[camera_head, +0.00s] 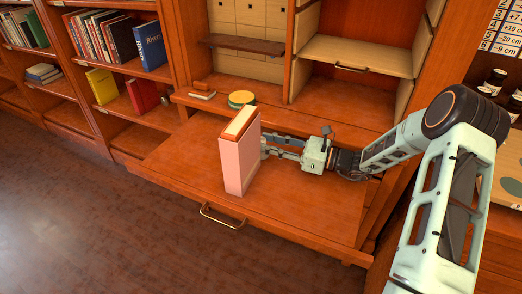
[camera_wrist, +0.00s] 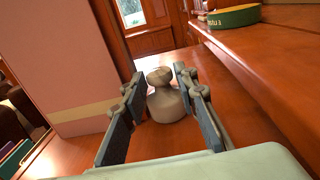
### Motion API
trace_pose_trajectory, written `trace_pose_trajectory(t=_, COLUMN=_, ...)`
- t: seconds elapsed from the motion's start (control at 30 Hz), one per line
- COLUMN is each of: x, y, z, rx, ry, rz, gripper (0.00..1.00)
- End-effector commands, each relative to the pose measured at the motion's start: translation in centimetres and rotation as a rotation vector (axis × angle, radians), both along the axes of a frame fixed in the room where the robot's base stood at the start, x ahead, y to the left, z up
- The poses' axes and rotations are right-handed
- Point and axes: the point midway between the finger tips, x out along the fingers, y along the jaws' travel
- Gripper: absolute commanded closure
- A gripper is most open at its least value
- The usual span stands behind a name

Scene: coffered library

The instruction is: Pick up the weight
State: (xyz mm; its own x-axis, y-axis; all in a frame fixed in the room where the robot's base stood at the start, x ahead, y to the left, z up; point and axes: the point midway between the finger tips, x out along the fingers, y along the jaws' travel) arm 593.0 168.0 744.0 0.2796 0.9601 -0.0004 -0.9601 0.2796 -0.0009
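The weight (camera_wrist: 167,103), a small grey-beige piece with a round knob on top and a wide body, stands upright on the wooden desk leaf in the wrist view. My gripper (camera_wrist: 161,82) is open, with one finger on each side of the weight near the fingertips. A narrow gap seems to show beside the weight; contact is not clear. In the head view my gripper (camera_head: 272,147) reaches left, low over the desk leaf (camera_head: 300,200), its tips at the pink box-like book. The weight is hidden there behind this book.
The upright pink book (camera_head: 238,160) stands close left of my gripper; it also fills the left of the wrist view (camera_wrist: 60,60). A yellow-topped green round tin (camera_head: 241,98) sits behind. The leaf's front right is clear. Bookshelves (camera_head: 110,65) stand left.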

Motion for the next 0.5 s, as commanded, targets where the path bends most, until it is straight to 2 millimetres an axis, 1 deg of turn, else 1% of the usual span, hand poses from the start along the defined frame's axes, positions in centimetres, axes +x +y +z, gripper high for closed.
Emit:
trace_pose_trajectory(t=0.07, x=-0.04, y=0.01, z=0.02, rx=0.0, ry=0.0, rz=0.001, gripper=0.72)
trace_pose_trajectory(t=0.1, x=-0.05, y=0.01, z=0.02, rx=0.0, ry=0.001, rz=0.001, gripper=0.75)
trace_pose_trajectory(t=0.33, x=-0.05, y=-0.01, z=0.01, rx=0.001, ry=0.001, rz=0.001, gripper=1.0)
trace_pose_trajectory(t=0.5, x=-0.03, y=0.01, z=0.15, rx=0.003, ry=-0.001, rz=0.001, gripper=1.0)
